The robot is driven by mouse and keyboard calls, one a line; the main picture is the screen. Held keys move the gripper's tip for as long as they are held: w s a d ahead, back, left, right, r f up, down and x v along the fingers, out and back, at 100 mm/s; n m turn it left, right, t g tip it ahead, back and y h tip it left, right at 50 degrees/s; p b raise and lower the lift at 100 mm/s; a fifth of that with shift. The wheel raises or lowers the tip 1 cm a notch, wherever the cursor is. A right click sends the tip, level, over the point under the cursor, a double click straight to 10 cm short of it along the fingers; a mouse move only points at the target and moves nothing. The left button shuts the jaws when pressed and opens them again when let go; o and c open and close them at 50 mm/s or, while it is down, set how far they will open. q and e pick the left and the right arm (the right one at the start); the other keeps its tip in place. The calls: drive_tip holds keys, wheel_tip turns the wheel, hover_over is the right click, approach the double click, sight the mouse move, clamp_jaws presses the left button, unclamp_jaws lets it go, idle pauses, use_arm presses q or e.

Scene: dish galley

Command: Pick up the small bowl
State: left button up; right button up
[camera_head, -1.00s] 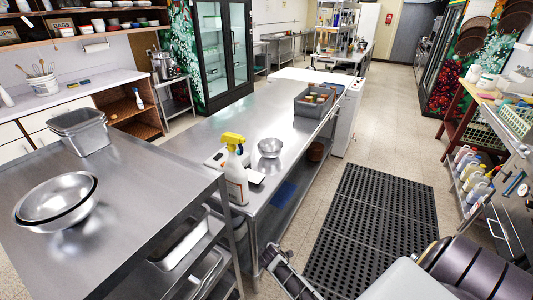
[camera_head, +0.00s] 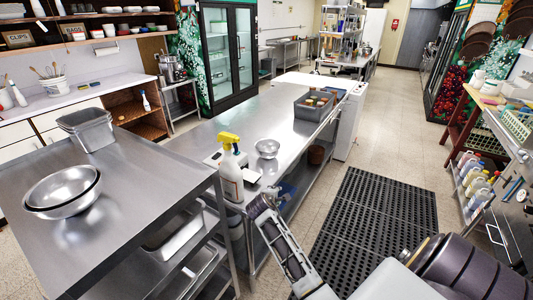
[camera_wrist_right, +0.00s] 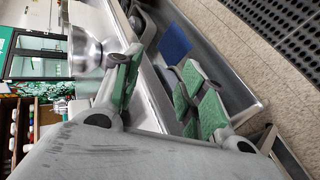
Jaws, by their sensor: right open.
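The small bowl (camera_head: 267,149) is shiny metal and stands upright on the long steel table (camera_head: 295,133), near its front edge, right of a spray bottle. In the right wrist view the bowl (camera_wrist_right: 84,52) shows at upper left, beside one green-padded finger. My right gripper (camera_head: 262,200) is at the table's near side, lower in the picture than the bowl and apart from it. In the wrist view my right gripper (camera_wrist_right: 160,88) is open, with nothing between its pads. My left gripper is not in view.
A white spray bottle with yellow head (camera_head: 230,172) stands left of the bowl, close to my right gripper. A grey bin (camera_head: 315,105) stands farther back on the table. Larger metal bowls (camera_head: 62,192) sit on the left counter. A black mat (camera_head: 375,230) covers the floor at right.

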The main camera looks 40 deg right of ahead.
drive_tip(key=w+d+r+n+h, duration=0.1)
drive_tip(key=w+d+r+n, duration=0.2)
drive_tip(key=w, duration=0.3)
drive_tip(key=w+d+r+n+t+h, duration=0.1)
drive_tip(key=w+d+r+n+h, duration=0.1)
drive_tip(key=w+r, duration=0.4)
drive_tip(key=shift+w+d+n+h, duration=0.25)
drive_tip(key=shift+d+n+h, duration=0.05)
drive_tip(key=shift+d+n, duration=0.5)
